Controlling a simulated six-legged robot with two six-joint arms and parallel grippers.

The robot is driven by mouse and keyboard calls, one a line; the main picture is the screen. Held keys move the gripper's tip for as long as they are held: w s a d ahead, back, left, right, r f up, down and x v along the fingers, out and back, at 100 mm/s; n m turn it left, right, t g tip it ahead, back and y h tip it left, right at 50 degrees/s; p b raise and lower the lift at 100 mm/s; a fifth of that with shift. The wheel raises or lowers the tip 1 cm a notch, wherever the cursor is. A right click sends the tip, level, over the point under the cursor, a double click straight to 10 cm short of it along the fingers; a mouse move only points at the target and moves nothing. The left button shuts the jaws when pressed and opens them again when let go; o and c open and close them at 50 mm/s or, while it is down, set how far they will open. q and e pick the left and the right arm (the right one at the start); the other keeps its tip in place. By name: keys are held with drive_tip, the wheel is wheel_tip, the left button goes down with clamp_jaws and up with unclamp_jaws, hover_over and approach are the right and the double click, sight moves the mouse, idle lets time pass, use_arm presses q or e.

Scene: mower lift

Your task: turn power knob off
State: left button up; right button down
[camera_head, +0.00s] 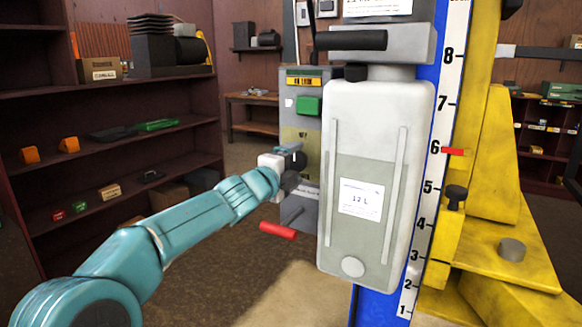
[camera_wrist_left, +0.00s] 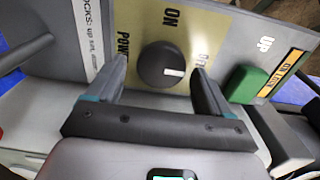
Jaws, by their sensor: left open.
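The round dark power knob (camera_wrist_left: 163,64) sits on a tan label plate (camera_wrist_left: 218,42) in the left wrist view. The word ON is printed above it, POWER to its left, and a partly hidden word, seemingly OFF, to its right. The knob's white mark is at its right side. My left gripper (camera_wrist_left: 160,70) is open, with one finger on each side of the knob; gaps show, and I cannot tell any contact. In the head view my left gripper (camera_head: 283,160) is at the grey control panel (camera_head: 312,150) and largely hides the knob. My right gripper is not in view.
A green button (camera_head: 309,105) is above the knob on the panel. A red-gripped lever (camera_head: 278,230) sticks out below. A white 12 L tank (camera_head: 365,130) stands close on the right, before a blue scale and yellow frame (camera_head: 495,170). Shelves (camera_head: 110,90) stand at left.

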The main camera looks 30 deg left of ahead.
use_arm(q)
drive_tip(key=s+b, duration=0.2)
drive_tip(key=s, duration=1.4)
drive_tip(key=shift+s+a, duration=0.15)
drive_tip(key=shift+a, duration=0.15)
